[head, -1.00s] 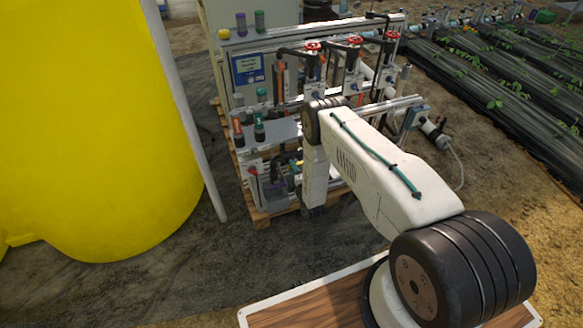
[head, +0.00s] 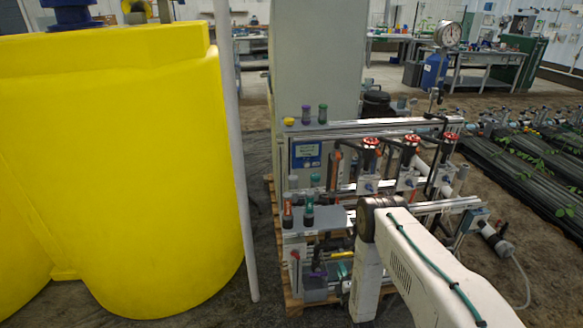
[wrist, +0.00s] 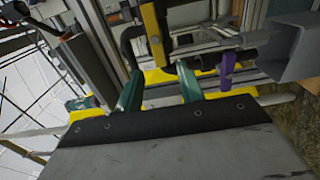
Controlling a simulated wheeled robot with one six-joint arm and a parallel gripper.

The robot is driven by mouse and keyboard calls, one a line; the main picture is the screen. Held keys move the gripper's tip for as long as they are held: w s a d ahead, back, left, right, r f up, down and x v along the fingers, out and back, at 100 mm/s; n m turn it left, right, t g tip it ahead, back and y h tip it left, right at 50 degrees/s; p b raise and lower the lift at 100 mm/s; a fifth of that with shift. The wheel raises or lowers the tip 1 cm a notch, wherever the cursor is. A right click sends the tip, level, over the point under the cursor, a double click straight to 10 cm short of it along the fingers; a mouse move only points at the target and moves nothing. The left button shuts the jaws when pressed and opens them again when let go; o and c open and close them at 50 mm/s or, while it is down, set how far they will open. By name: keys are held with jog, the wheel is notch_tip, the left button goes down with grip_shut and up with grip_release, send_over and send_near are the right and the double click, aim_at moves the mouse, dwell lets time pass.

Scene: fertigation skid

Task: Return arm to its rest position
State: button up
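My arm reaches toward the fertigation skid (head: 345,130), its pale forearm hanging down in front of the skid's lower right part. In the head view my gripper is hidden behind or below the arm. In the wrist view my gripper (wrist: 160,82) shows two green fingers standing apart, with nothing clearly held between them. A black and yellow part (wrist: 154,35) lies beyond the fingers; I cannot tell how far. A purple piece (wrist: 228,70) is to the right of the fingers, close to dark fittings.
A big yellow tank (head: 120,170) stands at left, with a white pole (head: 234,160) beside it. Red-handled valves (head: 411,139) and rails crowd the skid near my arm. A grey bracket (wrist: 292,48) is at right in the wrist view. Planted rows (head: 540,160) lie at right.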

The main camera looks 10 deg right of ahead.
jog(key=s+f+m+g, duration=0.4)
jog(key=f+g, duration=0.2)
jog(key=f, duration=0.3)
jog(key=s+r+m+g, duration=0.4)
jog(key=r, duration=0.9)
jog(key=s+r+m+g, duration=0.3)
jog(key=r+g, duration=0.2)
jog(key=r, duration=0.7)
jog(key=s+r+m+g, duration=0.4)
jog(key=r, duration=0.9)
jog(key=s+a+r+m+t, duration=0.1)
jog(key=s+r, duration=1.1)
jog(key=r, duration=0.3)
jog(key=s+a+r+m+t, duration=0.1)
jog(key=s+a+r+m, duration=0.1)
jog(key=s+r, duration=1.1)
notch_tip(320, 180, up, 3)
jog(key=shift+s, duration=0.2)
